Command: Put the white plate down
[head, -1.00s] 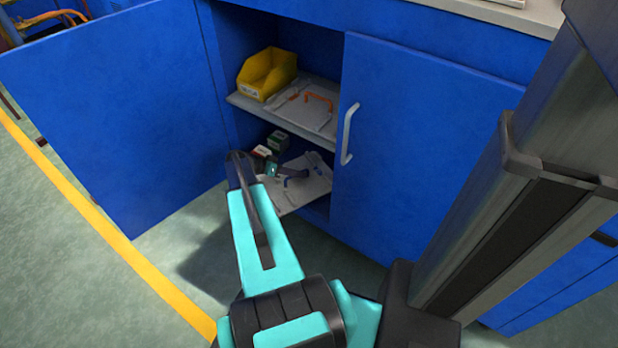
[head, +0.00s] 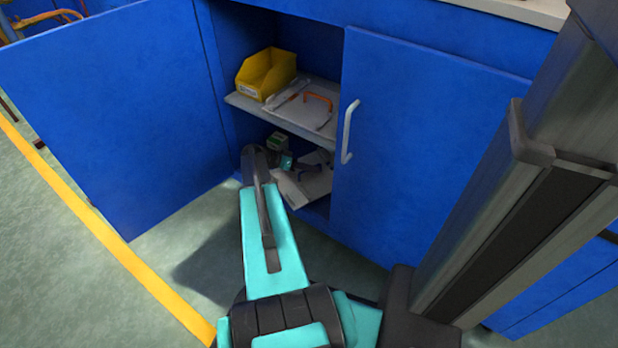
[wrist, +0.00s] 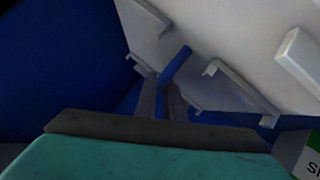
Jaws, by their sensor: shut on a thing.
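The white plate (head: 297,190) is in the lower compartment of the blue cabinet, at its front and partly hidden by my arm. It looks tilted. In the wrist view pale panels with grey brackets fill the top, and the plate (wrist: 240,62) seems to be the larger one on the right. My gripper (wrist: 174,90) is shut on a blue bar, which looks like the plate's handle. In the head view the jaws are small, dark and mostly hidden behind my arm. I cannot tell whether the plate touches the cabinet floor.
A green-and-white box (head: 277,142) stands behind my gripper. The left door (head: 115,110) is open; the right door (head: 420,150) is closed.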

